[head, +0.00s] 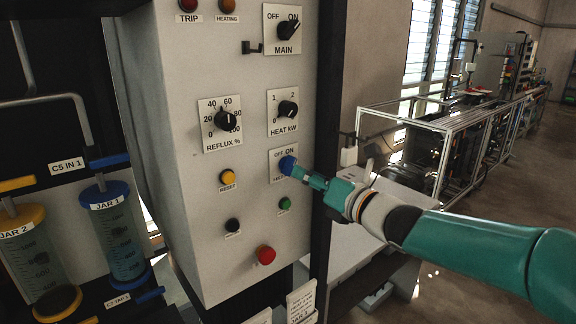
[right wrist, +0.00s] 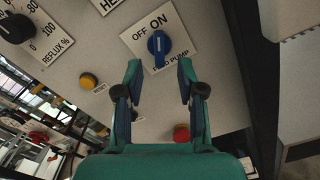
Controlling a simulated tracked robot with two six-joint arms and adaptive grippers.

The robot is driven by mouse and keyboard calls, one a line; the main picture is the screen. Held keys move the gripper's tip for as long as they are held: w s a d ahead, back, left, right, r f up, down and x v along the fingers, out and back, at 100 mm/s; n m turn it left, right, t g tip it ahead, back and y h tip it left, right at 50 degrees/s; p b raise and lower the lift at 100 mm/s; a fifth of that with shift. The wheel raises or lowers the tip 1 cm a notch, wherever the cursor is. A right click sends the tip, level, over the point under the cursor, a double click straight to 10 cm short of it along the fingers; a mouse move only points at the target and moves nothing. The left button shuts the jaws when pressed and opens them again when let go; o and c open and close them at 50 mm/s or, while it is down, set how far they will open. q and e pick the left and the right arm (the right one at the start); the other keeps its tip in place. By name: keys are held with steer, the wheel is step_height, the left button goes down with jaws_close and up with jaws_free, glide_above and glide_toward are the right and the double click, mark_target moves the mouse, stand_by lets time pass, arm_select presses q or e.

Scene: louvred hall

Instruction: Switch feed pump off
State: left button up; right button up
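The feed pump switch is a blue knob (right wrist: 158,45) on a white plate marked OFF and ON, on the front of the grey panel. In the right wrist view its white pointer line points toward ON. My right gripper (right wrist: 160,72) is open, with one finger on either side of the space just in front of the knob. I see no contact with it. In the head view the blue knob (head: 287,165) shows at the tip of my right gripper (head: 304,176), which partly covers the plate. My left gripper is not in view.
The panel (head: 180,110) also carries the HEAT knob (head: 287,109), the REFLUX knob (head: 225,121), the MAIN switch (head: 289,29), a yellow reset button (head: 227,177), a green button (head: 285,203) and a red button (head: 265,254). Jars stand at the left.

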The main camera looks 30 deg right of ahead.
mark_target(292, 169)
steer(key=w, duration=0.2)
steer(key=w+p, duration=0.1)
steer(key=w, duration=0.1)
steer(key=shift+a+r, duration=0.1)
steer(key=shift+a, duration=0.1)
steer(key=shift+w+f, duration=0.2)
steer(key=shift+w, duration=0.15)
steer(key=shift+w+b, duration=0.3)
steer(key=shift+b, duration=0.15)
steer(key=shift+r, duration=0.1)
jaws_close()
